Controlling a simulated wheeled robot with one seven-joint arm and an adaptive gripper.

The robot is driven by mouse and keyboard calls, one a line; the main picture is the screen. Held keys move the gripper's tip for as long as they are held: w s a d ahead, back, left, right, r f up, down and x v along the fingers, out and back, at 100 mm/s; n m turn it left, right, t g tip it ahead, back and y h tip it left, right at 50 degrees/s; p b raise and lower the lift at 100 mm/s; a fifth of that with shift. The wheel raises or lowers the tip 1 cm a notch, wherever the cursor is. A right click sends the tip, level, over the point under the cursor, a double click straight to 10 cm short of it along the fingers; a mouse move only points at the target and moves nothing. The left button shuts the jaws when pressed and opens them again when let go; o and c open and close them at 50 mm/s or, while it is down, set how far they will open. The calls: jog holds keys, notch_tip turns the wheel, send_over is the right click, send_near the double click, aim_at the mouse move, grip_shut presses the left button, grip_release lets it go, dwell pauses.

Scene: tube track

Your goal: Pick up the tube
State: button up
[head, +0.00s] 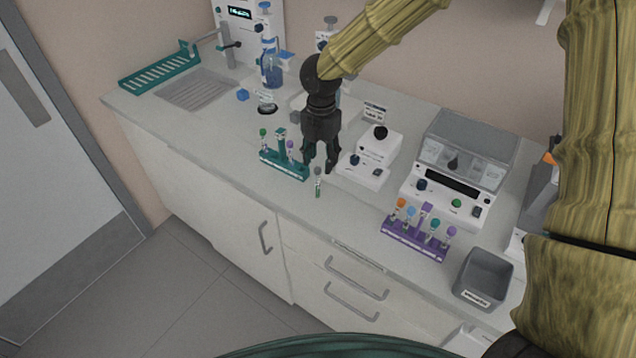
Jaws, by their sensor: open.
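A small clear tube with a grey cap and greenish contents (317,187) appears upright near the front edge of the counter, just right of the teal rack. Whether its bottom rests on the counter is too small to tell. My gripper (318,166) is open and points down over the tube. Its dark fingertips are spread to either side, close to the tube's cap. I cannot tell whether they touch it. The teal rack (285,169) holds tubes with green and purple caps.
A purple rack (415,241) with several capped tubes and a grey bin (483,278) stand to the right. A small white device (371,162) is just right of my gripper, with a larger lidded machine (455,170) beyond. The front left of the counter (200,130) is clear.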

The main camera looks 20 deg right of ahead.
aim_at(318, 169)
jog(key=shift+w+a+f, duration=0.15)
jog(key=shift+w+f, duration=0.45)
jog(key=shift+f, duration=0.1)
jog(key=shift+s+a+f+p, duration=0.1)
jog(key=shift+s+f+p, duration=0.25)
jog(key=shift+s+p, duration=0.25)
jog(key=shift+f+p, duration=0.3)
jog(key=shift+f, duration=0.05)
jog(key=f, duration=0.2)
jog(key=shift+w+a+f+p, duration=0.1)
jog(key=shift+w+f+p, duration=0.2)
jog(key=shift+f+p, duration=0.1)
jog(key=shift+s+f, duration=0.1)
jog(key=shift+s, duration=0.1)
grip_shut()
